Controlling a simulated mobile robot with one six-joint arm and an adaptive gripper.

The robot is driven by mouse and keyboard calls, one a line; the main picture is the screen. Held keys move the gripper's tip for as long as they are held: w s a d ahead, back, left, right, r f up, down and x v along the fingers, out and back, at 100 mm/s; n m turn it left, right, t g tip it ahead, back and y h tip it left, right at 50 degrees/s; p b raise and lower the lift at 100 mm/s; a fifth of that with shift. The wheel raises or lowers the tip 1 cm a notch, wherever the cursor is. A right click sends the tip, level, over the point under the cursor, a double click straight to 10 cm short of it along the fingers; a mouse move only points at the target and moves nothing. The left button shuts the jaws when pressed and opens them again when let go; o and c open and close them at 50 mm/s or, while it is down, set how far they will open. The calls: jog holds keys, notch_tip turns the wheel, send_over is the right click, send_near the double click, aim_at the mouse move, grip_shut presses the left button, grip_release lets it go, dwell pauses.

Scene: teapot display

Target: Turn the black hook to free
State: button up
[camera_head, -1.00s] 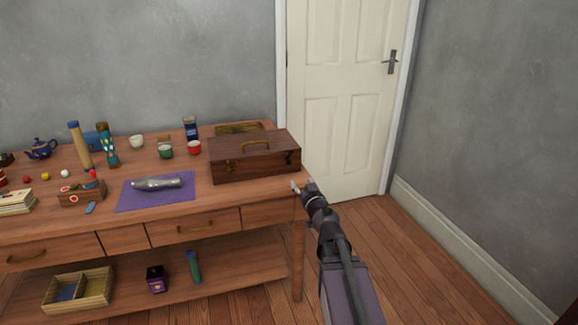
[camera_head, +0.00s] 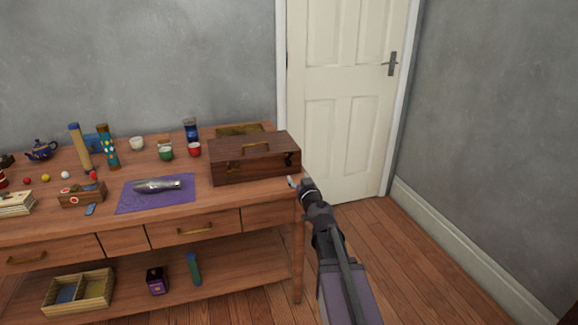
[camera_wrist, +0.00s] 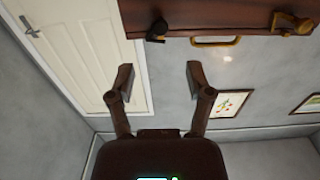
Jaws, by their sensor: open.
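A dark wooden box (camera_head: 245,168) with a brass handle stands at the right end of the table; its front also fills the top of the wrist view (camera_wrist: 190,16). The black hook (camera_wrist: 157,30) hangs at its edge there, beside the brass handle (camera_wrist: 217,42); in the head view it is a small dark shape (camera_head: 289,160) on the box's right front. A brass latch (camera_wrist: 292,23) sits at the other end. My gripper (camera_wrist: 158,78) is open and empty, with the hook roughly in line with its gap but beyond the fingertips. Whether the hook is engaged is unclear.
The table (camera_head: 115,160) carries a purple mat (camera_head: 128,204) with a silvery object, cups, tubes and a blue teapot (camera_head: 41,149) to the left. A white door (camera_head: 338,120) is behind. Open floor lies right of the table.

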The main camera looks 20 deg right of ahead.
aim_at(289, 164)
jog(key=w, duration=0.9)
jog(key=shift+w, duration=0.4)
grip_shut()
